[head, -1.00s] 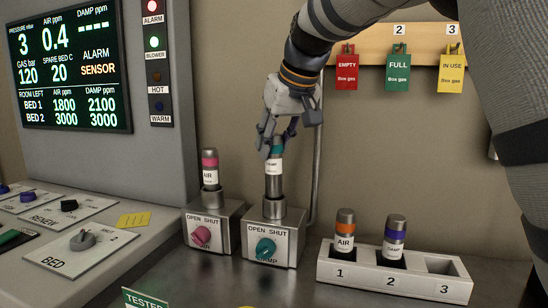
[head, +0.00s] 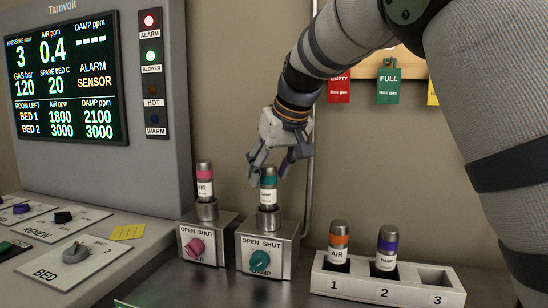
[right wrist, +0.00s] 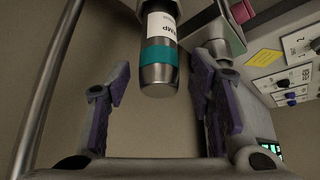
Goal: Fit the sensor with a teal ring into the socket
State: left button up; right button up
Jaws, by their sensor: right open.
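The sensor with a teal ring (head: 268,183) stands upright in the metal socket (head: 268,217) on top of the block with the teal knob (head: 260,262). Its lower end is hidden inside the socket. It shows about as much length as the pink-ringed sensor beside it. My right gripper (head: 273,164) is open just above and around the sensor's top. In the right wrist view the sensor's teal ring and metal cap (right wrist: 159,68) lie between the spread fingers, with a gap on both sides. My left gripper is not in view.
The pink-ringed sensor (head: 205,185) stands in the block to the left. A vertical pipe (head: 309,190) runs close behind.

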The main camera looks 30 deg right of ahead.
jog(key=v, duration=1.1)
jog(key=shift+s, duration=0.1)
